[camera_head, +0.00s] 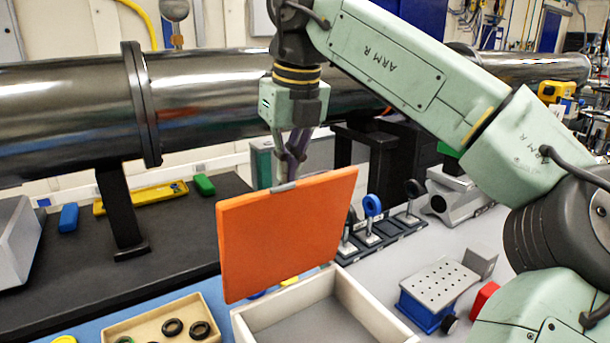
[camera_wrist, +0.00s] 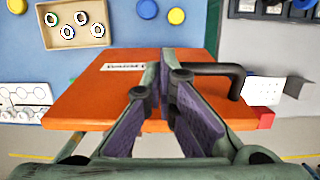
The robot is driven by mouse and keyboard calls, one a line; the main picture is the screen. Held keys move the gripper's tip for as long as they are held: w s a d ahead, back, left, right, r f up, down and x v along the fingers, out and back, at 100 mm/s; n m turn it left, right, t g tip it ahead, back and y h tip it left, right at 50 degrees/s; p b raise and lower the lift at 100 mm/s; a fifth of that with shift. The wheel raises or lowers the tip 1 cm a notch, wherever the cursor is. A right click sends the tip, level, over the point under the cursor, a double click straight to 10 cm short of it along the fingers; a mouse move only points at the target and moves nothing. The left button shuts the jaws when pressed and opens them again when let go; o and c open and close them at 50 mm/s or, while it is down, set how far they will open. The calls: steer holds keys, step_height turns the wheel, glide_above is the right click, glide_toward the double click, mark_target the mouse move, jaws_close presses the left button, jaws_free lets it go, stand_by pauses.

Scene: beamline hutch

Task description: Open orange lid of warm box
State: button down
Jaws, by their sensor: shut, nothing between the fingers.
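In the wrist view, the lid (camera_wrist: 75,105) bears a white label and a black bar handle (camera_wrist: 225,70). My gripper (camera_head: 289,172) is at the lid's upper edge, pointing down. In the wrist view, my gripper (camera_wrist: 167,62) is shut and empty, in front of the lid beside the handle. I cannot tell whether the fingers touch the lid.
A beige tray (camera_head: 120,332) with black rings is left of the box. A perforated block on a blue base (camera_head: 425,312) and a red block (camera_head: 484,296) lie to the right. Holders with posts (camera_head: 370,225) stand behind. A large metal pipe (camera_head: 70,100) crosses the back.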

steer(key=shift+g+h, duration=0.6)
steer(key=shift+g, duration=0.2)
steer(key=shift+w+a+f, duration=0.2)
steer(key=shift+w+a, duration=0.4)
steer(key=shift+w, duration=0.25)
steer(key=shift+w+a+f, duration=0.15)
steer(key=shift+w+a, duration=0.45)
steer(key=shift+w, duration=0.2)
